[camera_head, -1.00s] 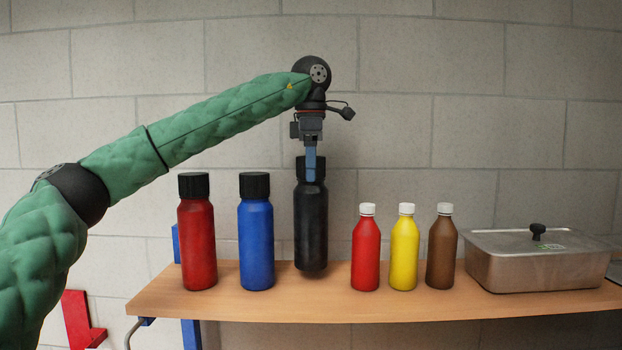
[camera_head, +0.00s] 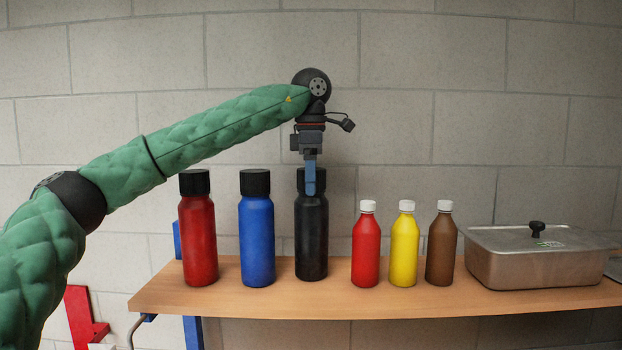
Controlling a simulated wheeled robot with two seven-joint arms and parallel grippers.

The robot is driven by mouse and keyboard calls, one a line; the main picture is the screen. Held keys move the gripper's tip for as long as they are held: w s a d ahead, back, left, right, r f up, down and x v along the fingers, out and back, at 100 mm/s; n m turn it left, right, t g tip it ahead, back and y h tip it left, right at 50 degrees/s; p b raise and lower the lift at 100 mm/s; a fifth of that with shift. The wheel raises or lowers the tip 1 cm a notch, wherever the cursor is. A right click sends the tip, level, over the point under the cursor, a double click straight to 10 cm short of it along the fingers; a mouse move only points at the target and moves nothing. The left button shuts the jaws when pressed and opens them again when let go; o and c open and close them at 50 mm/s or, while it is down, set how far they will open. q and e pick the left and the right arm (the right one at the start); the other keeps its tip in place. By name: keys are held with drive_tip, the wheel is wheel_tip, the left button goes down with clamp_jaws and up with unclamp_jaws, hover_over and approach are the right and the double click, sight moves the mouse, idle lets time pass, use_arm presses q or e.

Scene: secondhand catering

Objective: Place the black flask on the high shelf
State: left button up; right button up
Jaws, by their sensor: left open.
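The black flask (camera_head: 311,240) stands upright on the wooden high shelf (camera_head: 230,300), between the blue flask and the small red bottle. My left gripper (camera_head: 310,188) comes down over its cap from above. A blue finger shows in front of the cap and the top of the flask. The jaws are open around the cap, and the far finger is hidden. My right gripper is not in view.
A red flask (camera_head: 198,235) and a blue flask (camera_head: 256,235) stand left of the black flask. A red bottle (camera_head: 365,250), a yellow bottle (camera_head: 404,252) and a brown bottle (camera_head: 441,250) stand to its right. A lidded steel pan (camera_head: 535,268) sits at the right end.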

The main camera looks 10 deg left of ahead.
use_arm(q)
drive_tip(key=shift+r, duration=0.15)
drive_tip(key=shift+r+b, duration=0.4)
drive_tip(key=shift+r, duration=0.95)
wheel_tip(320, 180, up, 7)
drive_tip(key=shift+r+b, duration=0.15)
drive_tip(key=shift+b, duration=0.65)
drive_tip(key=shift+d+r, duration=0.1)
drive_tip(key=shift+r, duration=0.85)
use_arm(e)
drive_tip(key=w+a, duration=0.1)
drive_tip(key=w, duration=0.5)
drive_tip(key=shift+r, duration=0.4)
